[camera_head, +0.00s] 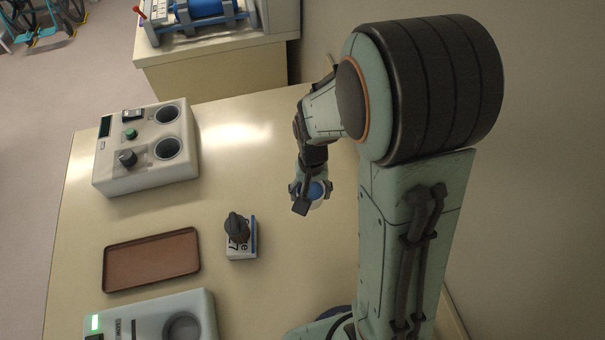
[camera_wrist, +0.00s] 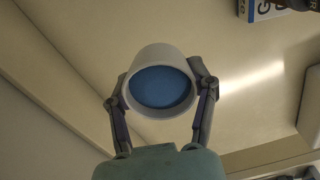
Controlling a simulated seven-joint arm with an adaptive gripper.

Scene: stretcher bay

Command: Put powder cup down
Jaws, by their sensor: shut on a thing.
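The powder cup (camera_wrist: 163,86) is white with blue inside, seen from above between the fingers in the wrist view. In the head view the cup (camera_head: 317,192) shows partly behind my wrist, at the right side of the table (camera_head: 270,275). My gripper (camera_wrist: 163,95) is shut on the cup, one finger on each side of it. In the head view my gripper (camera_head: 310,190) hides part of the cup. I cannot tell whether the cup's base touches the table.
A brown tray (camera_head: 152,260) lies at the left. A white device with two round wells (camera_head: 146,150) stands behind it, and another device with a green light (camera_head: 150,318) in front. A dark-topped item (camera_head: 238,228) sits on a small labelled box (camera_head: 241,252). The table around the cup is clear.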

